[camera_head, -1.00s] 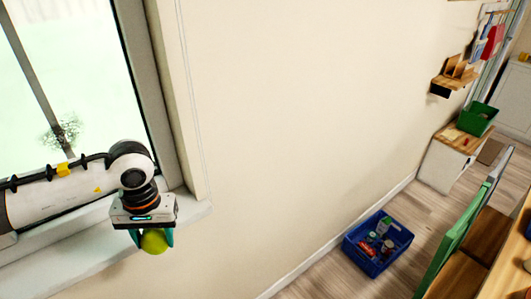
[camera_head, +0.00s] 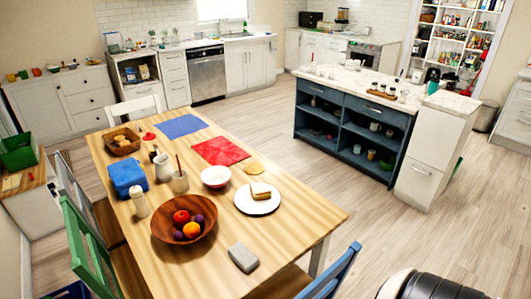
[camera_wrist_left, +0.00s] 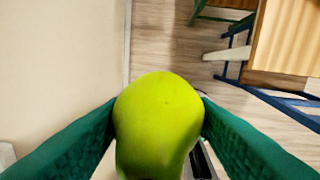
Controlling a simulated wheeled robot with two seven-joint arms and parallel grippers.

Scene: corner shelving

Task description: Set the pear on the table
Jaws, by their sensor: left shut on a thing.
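The pear (camera_wrist_left: 158,122) is yellow-green and fills the middle of the left wrist view. My left gripper (camera_wrist_left: 158,118) is shut on it, one teal finger on each side, and holds it up above the floor. The wooden table (camera_head: 290,205) stands at the left and centre of the head view. Its corner also shows at the upper right of the left wrist view (camera_wrist_left: 285,35), apart from the pear. Neither gripper shows in the head view now.
The table bears a wooden fruit bowl (camera_head: 184,220), a plate with a sandwich (camera_head: 257,206), a grey block (camera_head: 243,257), a blue box (camera_head: 127,178) and a white bowl (camera_head: 215,177). Chairs stand around it, including a green chair (camera_head: 85,250) and a blue chair (camera_head: 335,275). Bare tabletop lies near the right corner.

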